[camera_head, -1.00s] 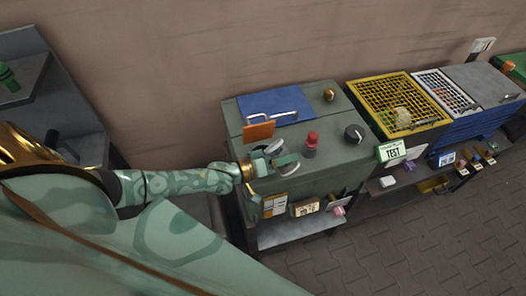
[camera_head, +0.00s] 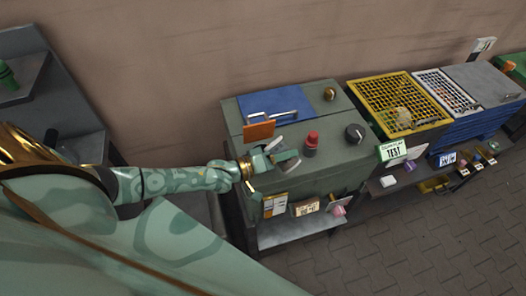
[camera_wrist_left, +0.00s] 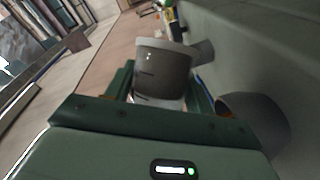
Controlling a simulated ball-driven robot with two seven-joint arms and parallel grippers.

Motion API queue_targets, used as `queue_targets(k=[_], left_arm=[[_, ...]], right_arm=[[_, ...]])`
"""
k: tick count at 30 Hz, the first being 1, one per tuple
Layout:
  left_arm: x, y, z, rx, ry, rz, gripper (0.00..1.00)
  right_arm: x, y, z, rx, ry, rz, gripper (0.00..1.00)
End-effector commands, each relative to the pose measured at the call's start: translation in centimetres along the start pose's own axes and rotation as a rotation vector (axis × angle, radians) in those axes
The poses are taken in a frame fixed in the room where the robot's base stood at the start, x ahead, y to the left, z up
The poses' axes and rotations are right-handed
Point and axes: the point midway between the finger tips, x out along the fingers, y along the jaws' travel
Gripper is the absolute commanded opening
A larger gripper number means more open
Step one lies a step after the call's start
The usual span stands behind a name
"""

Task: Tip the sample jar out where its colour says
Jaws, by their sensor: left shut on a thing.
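My left gripper (camera_head: 276,159) is shut on a grey, round-sided vessel, which looks like the sample jar (camera_wrist_left: 163,72). It is over the front edge of the green-grey cabinet (camera_head: 330,180). In the head view the jar (camera_head: 290,161) shows as a small grey shape at the fingertips. In the left wrist view it sits between the green fingers, with a lighter band at its upper edge. Its contents are hidden. The yellow mesh-topped crate (camera_head: 421,122) and the blue crate (camera_head: 477,122) stand to the right. My right gripper is not in view.
On the cabinet are a blue panel (camera_head: 262,101), an orange plate (camera_head: 259,131), a red knob (camera_head: 311,141) and a black dial (camera_head: 355,133). A green TEST sign (camera_head: 393,151) stands to the right. A grey round part (camera_wrist_left: 255,117) is close to the gripper. The paved floor in front is clear.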

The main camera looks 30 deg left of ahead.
Motion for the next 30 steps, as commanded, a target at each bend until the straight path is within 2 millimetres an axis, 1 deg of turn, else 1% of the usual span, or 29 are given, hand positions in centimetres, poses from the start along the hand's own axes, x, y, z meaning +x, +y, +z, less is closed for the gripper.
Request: queue_targets(k=[19,30], left_arm=[[-0.05,0.66,-0.42,-0.057,0.008,0.024,0.28],[-0.04,0.49,-0.33,-0.087,0.013,0.037,0.28]], right_arm=[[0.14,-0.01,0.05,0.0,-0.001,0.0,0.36],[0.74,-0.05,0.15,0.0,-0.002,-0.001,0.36]])
